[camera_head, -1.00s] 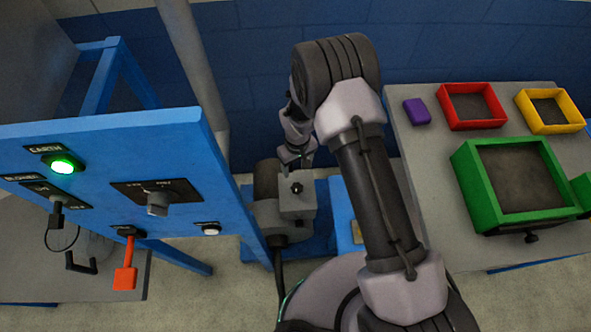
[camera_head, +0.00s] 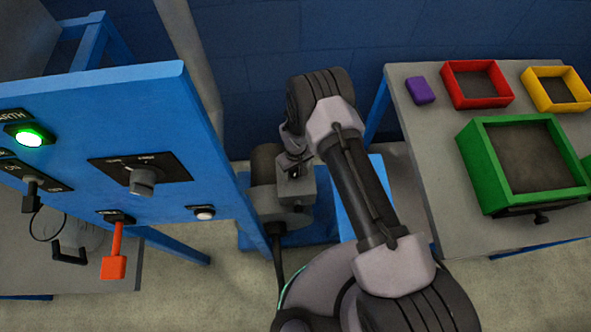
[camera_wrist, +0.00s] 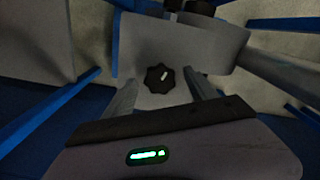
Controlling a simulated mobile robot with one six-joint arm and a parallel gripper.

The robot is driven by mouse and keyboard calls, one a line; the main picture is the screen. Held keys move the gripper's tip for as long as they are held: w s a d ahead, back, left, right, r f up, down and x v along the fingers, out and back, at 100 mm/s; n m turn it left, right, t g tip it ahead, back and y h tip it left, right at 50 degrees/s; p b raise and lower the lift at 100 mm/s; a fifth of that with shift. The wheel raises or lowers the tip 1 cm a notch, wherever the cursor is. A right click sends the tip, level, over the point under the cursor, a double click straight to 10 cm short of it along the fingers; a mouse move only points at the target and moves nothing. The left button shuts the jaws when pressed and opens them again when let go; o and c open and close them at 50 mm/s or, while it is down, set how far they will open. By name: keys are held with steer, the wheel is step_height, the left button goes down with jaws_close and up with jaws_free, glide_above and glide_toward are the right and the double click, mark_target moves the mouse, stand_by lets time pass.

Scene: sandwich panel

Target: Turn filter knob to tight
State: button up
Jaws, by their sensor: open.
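The filter knob (camera_wrist: 159,78) is a black, star-shaped knob with a white mark on its top, tilted a little right of upright in the wrist view. It sits on a grey housing (camera_wrist: 150,98). My gripper (camera_wrist: 160,74) is open, with one finger on either side of the knob; I cannot tell whether either finger touches it. In the head view my gripper (camera_head: 293,160) is over the grey housing (camera_head: 296,200) beside the blue panel, and the knob is hard to make out there.
A blue control panel (camera_head: 75,100) with a green light (camera_head: 30,136), a grey rotary switch (camera_head: 141,182) and a red lever (camera_head: 114,262) stands left. A table (camera_head: 430,150) on the right holds red (camera_head: 477,104), yellow (camera_head: 556,108) and green (camera_head: 525,210) trays and a purple block (camera_head: 420,90).

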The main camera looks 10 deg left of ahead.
steer(key=shift+c, duration=0.5)
steer(key=c, duration=1.3)
